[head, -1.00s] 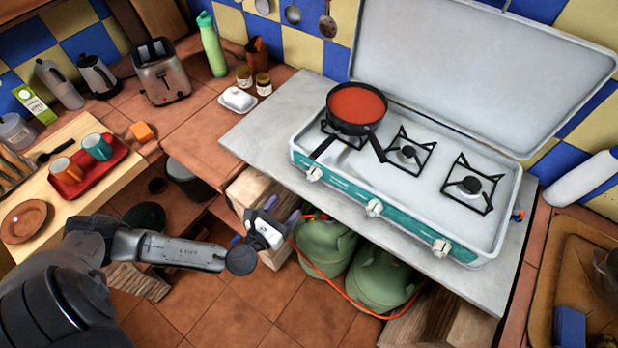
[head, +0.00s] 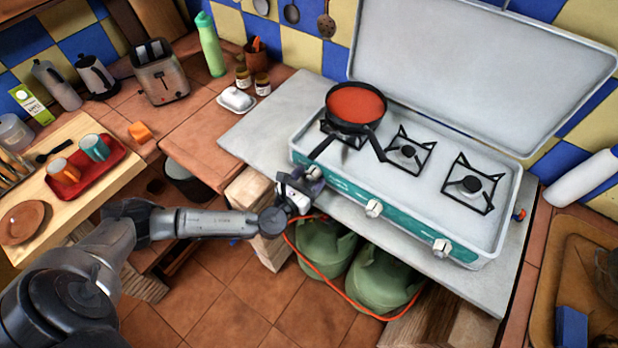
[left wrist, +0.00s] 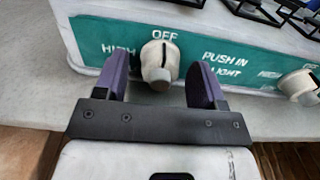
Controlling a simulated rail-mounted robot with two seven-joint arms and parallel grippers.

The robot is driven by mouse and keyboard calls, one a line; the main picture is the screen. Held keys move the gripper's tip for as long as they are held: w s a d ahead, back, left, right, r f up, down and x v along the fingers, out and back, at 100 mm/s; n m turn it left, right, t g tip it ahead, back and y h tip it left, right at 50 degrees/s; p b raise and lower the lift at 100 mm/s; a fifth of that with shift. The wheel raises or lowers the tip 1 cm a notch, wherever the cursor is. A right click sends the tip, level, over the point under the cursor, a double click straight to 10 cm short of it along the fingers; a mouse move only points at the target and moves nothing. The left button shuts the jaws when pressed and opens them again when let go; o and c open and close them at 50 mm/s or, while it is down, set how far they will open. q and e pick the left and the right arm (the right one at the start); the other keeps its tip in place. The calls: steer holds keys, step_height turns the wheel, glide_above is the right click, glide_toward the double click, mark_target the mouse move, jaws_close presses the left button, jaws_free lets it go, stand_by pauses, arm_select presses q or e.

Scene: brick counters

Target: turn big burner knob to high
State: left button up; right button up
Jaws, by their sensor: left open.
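The camping stove (head: 470,235) has a teal front panel with three white knobs. The leftmost knob (left wrist: 160,62) sits between the spread purple fingers of my left gripper (left wrist: 157,85) in the left wrist view. The label OFF is above this knob, HIGH is to its left and PUSH IN / LIGHT to its right. In the head view my left gripper (head: 302,182) is at the stove's left front, largely covering that knob. The fingers are apart, with gaps on both sides of the knob. The middle knob (head: 374,208) and right knob (head: 441,247) are clear. My right gripper is not in view.
A pan of red sauce (head: 356,106) sits on the left burner, its handle toward the front. The stove lid (head: 480,70) stands open behind. Green gas bottles (head: 383,275) and an orange hose (head: 318,268) are below the counter slab (head: 250,135).

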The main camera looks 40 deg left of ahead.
arm_select(q)
steer(key=c, duration=0.9)
